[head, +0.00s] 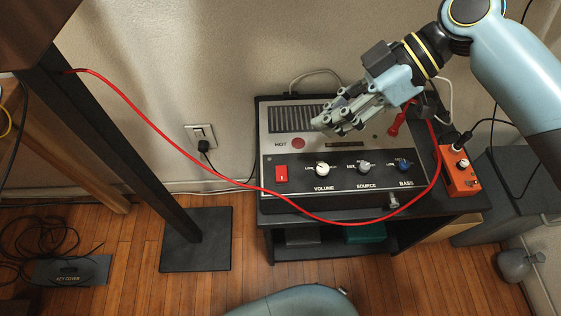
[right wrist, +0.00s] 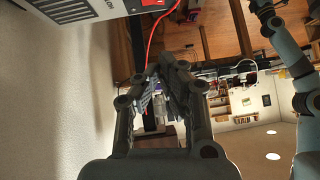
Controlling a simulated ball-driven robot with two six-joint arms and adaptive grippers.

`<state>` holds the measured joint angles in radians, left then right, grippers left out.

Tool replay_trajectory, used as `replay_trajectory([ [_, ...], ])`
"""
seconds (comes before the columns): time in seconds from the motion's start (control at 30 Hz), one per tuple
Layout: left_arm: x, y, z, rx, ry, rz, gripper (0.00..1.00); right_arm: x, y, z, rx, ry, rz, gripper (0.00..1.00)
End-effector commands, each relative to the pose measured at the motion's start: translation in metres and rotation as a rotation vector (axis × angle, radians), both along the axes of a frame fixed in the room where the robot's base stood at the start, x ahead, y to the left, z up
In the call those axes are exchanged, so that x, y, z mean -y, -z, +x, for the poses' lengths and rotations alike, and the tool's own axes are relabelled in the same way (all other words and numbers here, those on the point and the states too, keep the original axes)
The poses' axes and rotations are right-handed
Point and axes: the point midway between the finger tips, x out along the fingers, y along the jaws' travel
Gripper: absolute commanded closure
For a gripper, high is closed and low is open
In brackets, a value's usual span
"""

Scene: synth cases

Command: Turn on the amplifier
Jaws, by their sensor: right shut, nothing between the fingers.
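The amplifier (head: 342,158) lies on a dark stand in the head view, its panel facing up. A red rocker switch (head: 281,174) is at its lower left. Right of it are the volume knob (head: 322,169), source knob (head: 364,167) and bass knob (head: 404,166). A round red light (head: 298,143) is beside the word HOT. My right gripper (head: 325,123) is shut and empty over the upper panel, above and right of the switch. In the right wrist view its fingers (right wrist: 165,75) come together, and the amplifier's corner (right wrist: 68,10) shows top left. My left gripper does not show.
A red cable (head: 180,146) sags across the amplifier's front edge. An orange pedal box (head: 459,170) stands on the stand (head: 320,215) at right. A wall outlet (head: 200,135) holds a black plug. A dark post with a base plate (head: 196,240) stands at left.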

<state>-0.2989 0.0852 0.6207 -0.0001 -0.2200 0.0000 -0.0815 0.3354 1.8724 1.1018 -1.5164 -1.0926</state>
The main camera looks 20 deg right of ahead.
Motion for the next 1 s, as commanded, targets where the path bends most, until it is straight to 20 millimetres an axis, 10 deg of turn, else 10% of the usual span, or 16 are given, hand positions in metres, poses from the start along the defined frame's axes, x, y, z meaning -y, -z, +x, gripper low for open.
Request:
replay_trajectory([
  [0.7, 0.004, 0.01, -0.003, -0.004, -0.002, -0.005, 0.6, -0.071, 0.071, 0.011, -0.003, 0.002, 0.004, 1.0],
  [1.0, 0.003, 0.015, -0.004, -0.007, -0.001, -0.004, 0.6, -0.071, 0.107, 0.007, -0.003, 0.002, -0.002, 1.0],
])
